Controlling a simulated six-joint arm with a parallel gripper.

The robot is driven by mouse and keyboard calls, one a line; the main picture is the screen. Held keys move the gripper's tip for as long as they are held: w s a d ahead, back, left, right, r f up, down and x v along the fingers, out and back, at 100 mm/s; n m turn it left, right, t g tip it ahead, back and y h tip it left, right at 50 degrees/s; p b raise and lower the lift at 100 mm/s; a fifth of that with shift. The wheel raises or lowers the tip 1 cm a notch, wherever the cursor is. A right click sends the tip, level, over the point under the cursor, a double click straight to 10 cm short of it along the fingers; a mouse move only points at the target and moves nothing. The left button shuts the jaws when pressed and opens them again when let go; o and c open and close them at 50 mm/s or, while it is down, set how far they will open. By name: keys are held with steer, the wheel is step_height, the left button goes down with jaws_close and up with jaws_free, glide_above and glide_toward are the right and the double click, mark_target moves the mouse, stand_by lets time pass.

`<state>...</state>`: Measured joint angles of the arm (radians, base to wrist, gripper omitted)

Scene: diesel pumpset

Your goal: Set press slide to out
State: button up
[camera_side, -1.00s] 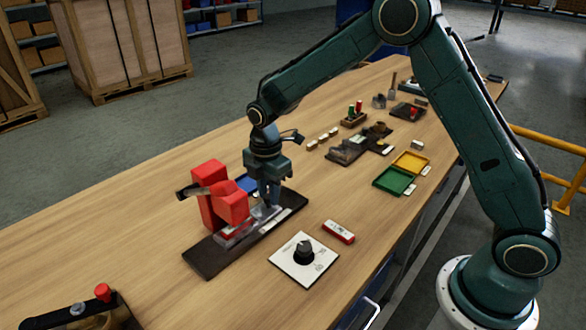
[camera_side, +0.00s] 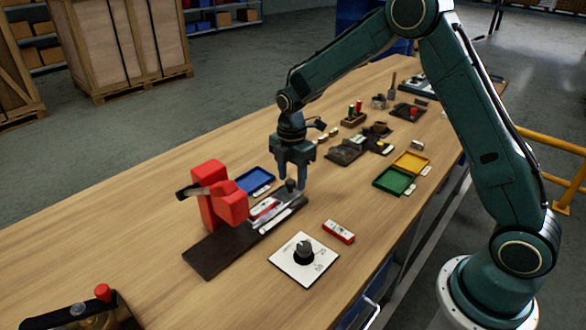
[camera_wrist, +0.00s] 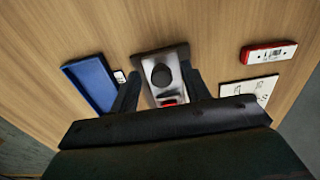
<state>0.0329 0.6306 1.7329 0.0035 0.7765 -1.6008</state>
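The red press (camera_side: 213,198) stands on a dark base plate (camera_side: 208,257) on the bench. Its grey metal slide (camera_side: 276,206) extends from under the press head toward the far right end of the base. A dark round knob (camera_side: 290,185) stands on the slide's outer end; it also shows in the wrist view (camera_wrist: 161,75). A red and white patch lies on the slide nearer the press. My gripper (camera_side: 294,188) is over this outer end, fingers apart, one on each side of the knob. The wrist view shows gaps between knob and fingers.
A blue tray (camera_side: 255,181) lies behind the slide, close to my gripper. A white dial plate (camera_side: 290,267) and a red and white block (camera_side: 338,231) lie in front. Green (camera_side: 392,181) and yellow (camera_side: 411,163) trays lie to the right.

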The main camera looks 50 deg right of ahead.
steer(key=shift+a+r, duration=0.15)
step_height(320, 180, up, 14)
steer(key=shift+f, duration=0.25)
stand_by(0.6)
steer(key=shift+r, duration=0.1)
steer(key=s+r+m+t, duration=0.3)
steer(key=s+r+m, duration=0.55)
steer(key=s, duration=0.55)
steer(key=s+a+f+m+t, duration=0.1)
steer(key=s+m+t, duration=0.1)
steer(key=s+m, duration=0.7)
steer(key=s, duration=0.7)
steer(key=shift+a+f+t, duration=0.2)
steer(key=shift+f+t, duration=0.1)
steer(key=shift+f, duration=0.05)
